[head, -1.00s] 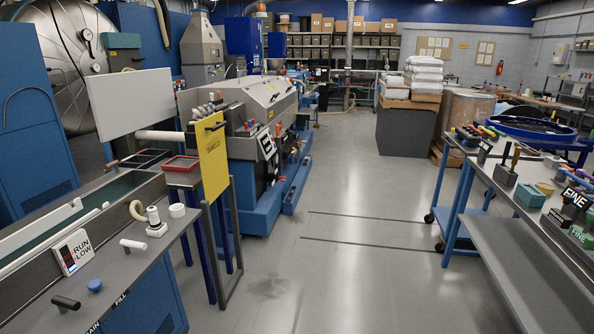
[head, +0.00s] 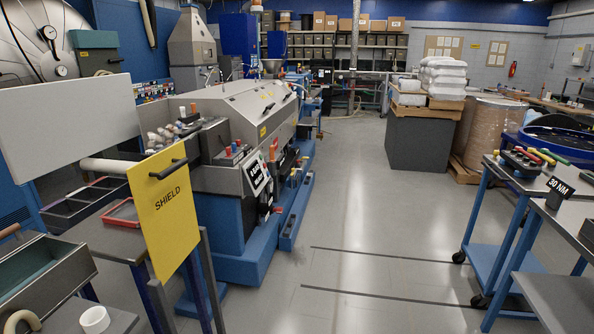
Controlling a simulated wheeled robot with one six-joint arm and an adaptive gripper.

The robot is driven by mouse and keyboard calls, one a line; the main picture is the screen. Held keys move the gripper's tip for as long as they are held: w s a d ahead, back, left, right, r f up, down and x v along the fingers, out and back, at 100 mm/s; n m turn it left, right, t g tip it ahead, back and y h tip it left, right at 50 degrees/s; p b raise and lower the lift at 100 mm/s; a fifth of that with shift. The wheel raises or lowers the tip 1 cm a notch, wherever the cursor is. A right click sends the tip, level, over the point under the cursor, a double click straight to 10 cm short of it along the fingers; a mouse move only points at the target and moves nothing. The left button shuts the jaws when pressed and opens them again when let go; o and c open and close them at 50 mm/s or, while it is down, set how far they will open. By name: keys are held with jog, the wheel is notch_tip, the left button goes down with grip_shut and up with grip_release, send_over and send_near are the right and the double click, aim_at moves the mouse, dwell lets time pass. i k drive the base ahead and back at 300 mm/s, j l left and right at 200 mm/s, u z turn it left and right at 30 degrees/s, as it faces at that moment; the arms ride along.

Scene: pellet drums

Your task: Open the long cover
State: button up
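A long grey metal cover (head: 238,101) lies along the top of the blue-based machine (head: 245,215), left of the middle in the head view. It looks shut, with its sloped front facing the aisle. Dark handles (head: 268,108) and a small yellow label sit on that slope. The yellow SHIELD panel (head: 165,215) stands upright in front of the machine's near end and hides part of it. My gripper is not in view.
A bench with a metal trough (head: 45,265) and trays (head: 85,205) fills the lower left. Carts (head: 500,235) stand at the right. A grey block with white sacks (head: 418,140) stands farther back. The floor aisle (head: 365,230) between is clear.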

aim_at(255, 106)
jog(key=i, duration=3.65)
jog(key=i+z, duration=0.1)
jog(key=i, duration=0.6)
jog(key=i+j+z, duration=0.1)
jog(key=i, duration=0.55)
